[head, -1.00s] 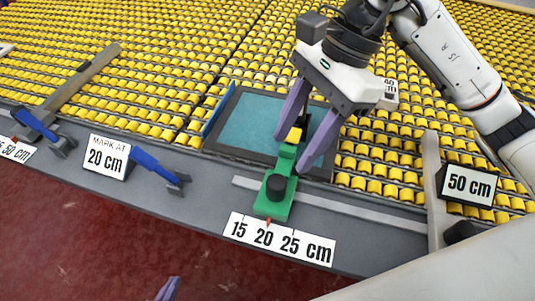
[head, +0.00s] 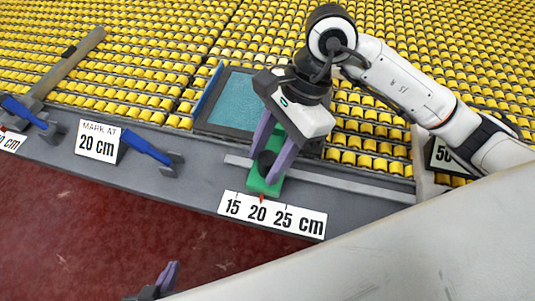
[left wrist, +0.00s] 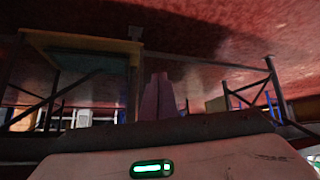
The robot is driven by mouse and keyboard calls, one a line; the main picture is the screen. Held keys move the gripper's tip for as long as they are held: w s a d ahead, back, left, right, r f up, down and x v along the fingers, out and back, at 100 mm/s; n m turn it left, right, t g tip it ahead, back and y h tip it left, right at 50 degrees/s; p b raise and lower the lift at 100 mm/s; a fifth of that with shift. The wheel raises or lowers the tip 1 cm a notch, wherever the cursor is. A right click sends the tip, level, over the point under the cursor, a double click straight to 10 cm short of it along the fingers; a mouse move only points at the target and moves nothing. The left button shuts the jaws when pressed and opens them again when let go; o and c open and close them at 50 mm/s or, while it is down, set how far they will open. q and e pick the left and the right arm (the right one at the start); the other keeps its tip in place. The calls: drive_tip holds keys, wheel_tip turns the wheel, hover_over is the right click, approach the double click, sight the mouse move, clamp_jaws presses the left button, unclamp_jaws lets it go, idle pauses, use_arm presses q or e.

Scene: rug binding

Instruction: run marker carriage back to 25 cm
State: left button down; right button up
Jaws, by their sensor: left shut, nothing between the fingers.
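The green marker carriage (head: 262,186) sits on the rail at the table's front edge. Its red pointer stands at about the 20 on the 15-20-25 cm scale (head: 272,215). My right gripper (head: 264,167) is down at the carriage, with its purple fingers on either side of the black knob (head: 267,159). The fingers partly hide the knob, and I cannot tell whether they touch it. My left gripper (head: 168,280) is shut and empty over the red floor, low in the head view. Its fingers show in the left wrist view (left wrist: 157,98).
A card reading MARK AT 20 cm (head: 98,142) stands left of the carriage, beside a blue-handled lever (head: 146,147). A teal panel (head: 238,100) lies behind the carriage. A 50 cm card (head: 440,156) stands at right, partly hidden by my arm. Yellow rollers fill the table behind.

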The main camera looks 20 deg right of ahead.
sight(281, 178)
clamp_jaws()
drive_tip(key=shift+s+d+f+b, duration=0.15)
drive_tip(key=shift+d+b, duration=0.25)
drive_tip(key=s+d+b, duration=0.1)
drive_tip(key=d+b, duration=0.1)
drive_tip(key=shift+s+d, duration=0.35)
drive_tip(key=shift+s, duration=0.05)
drive_tip(key=shift+s+d+b, duration=0.4)
drive_tip(key=shift+d, duration=0.1)
use_arm(q)
drive_tip(key=shift+d+f, duration=0.2)
drive_tip(key=shift+f, duration=0.4)
drive_tip(key=shift+d+f, duration=0.15)
drive_tip(key=shift+f, duration=0.45)
use_arm(e)
drive_tip(key=shift+c, duration=0.2)
unclamp_jaws()
drive_tip(key=o, duration=0.3)
drive_tip(key=shift+s+d+r, duration=0.15)
drive_tip(key=shift+r, duration=0.05)
use_arm(q)
drive_tip(key=shift+d+r, duration=0.15)
